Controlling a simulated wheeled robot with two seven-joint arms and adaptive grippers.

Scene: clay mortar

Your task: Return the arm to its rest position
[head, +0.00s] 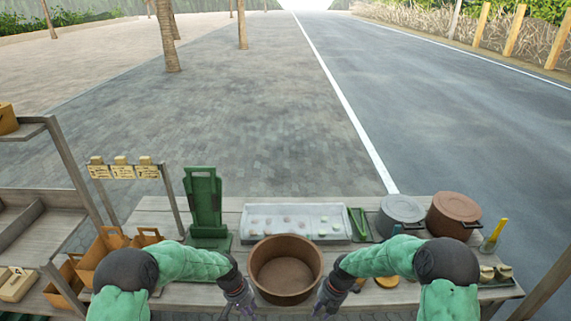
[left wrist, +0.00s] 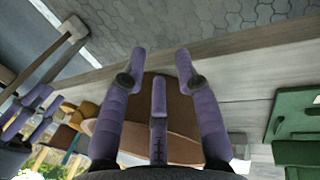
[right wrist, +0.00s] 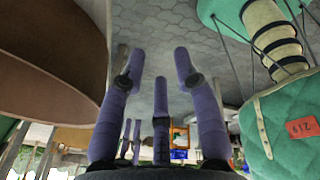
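My left gripper (head: 240,303) is at the front edge of the table, just left of the brown clay pot (head: 286,268). In the left wrist view its purple fingers (left wrist: 161,68) are spread with nothing between them, and the brown pot (left wrist: 168,135) shows behind them. My right gripper (head: 326,303) is just right of the pot at the same edge. In the right wrist view its fingers (right wrist: 154,68) are apart and empty, with paving beyond them and the brown pot (right wrist: 55,50) at upper left.
Behind the pot lies a pale tray (head: 296,207) with small pieces. A green stand (head: 206,205) is at left. A grey pot (head: 402,215) and a lidded brown pot (head: 453,214) stand at right. Wooden boxes (head: 103,248) and a shelf (head: 40,215) are at far left.

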